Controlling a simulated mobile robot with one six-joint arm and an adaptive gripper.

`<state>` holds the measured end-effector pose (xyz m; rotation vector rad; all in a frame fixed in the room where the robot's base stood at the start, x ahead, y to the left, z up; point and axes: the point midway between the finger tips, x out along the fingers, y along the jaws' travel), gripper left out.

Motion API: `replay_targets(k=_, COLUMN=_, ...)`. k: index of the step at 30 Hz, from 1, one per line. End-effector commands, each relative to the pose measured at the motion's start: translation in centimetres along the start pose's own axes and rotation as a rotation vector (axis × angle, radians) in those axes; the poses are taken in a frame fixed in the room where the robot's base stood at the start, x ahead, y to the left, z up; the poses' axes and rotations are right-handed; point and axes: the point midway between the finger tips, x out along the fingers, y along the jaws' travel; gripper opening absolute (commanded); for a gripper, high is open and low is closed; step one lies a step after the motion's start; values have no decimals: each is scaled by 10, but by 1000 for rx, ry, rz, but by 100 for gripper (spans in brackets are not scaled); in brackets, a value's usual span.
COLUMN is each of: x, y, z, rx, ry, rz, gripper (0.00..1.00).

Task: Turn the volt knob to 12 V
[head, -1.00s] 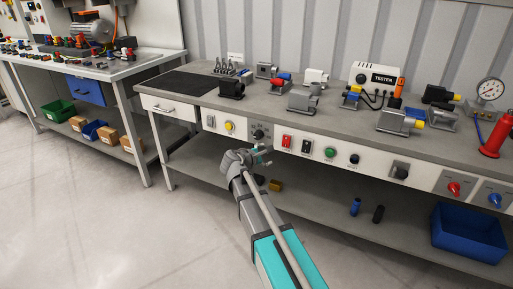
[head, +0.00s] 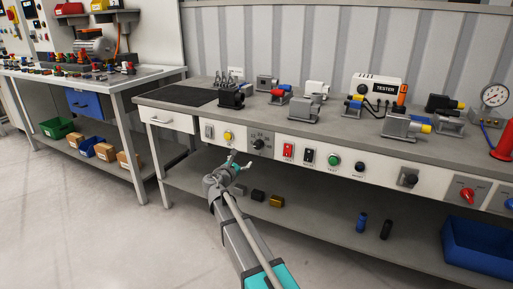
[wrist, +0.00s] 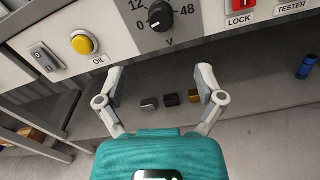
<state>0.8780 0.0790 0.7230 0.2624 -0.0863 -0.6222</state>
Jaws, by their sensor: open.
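The volt knob (head: 259,143) is a black round knob on a dark grey plate in the front panel of the bench. In the wrist view the knob (wrist: 160,16) shows at the top, with printed marks 12, 0 and 48 around it and a V below. Its upper part and the rest of the scale are cut off by the picture edge, and I cannot tell its setting surely. My gripper (head: 239,163) is below and slightly left of the knob, apart from it. In the wrist view my gripper (wrist: 160,84) has its fingers spread wide and empty.
A yellow OIL button (wrist: 84,42) and a rocker switch (wrist: 46,57) sit left of the knob; a red LOCK switch (head: 288,150) sits right. Small blocks (head: 276,201) lie on the lower shelf (head: 320,212). The floor in front is clear.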

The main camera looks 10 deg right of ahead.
Motion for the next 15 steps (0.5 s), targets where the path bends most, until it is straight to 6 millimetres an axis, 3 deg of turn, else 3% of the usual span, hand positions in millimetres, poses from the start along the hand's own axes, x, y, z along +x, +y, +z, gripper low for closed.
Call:
replay_targets(k=8, x=7, y=0, z=0, rx=2, ry=0, rz=-2, gripper=87)
replay_targets(k=15, x=31, y=0, z=0, rx=2, ry=0, rz=-3, gripper=87)
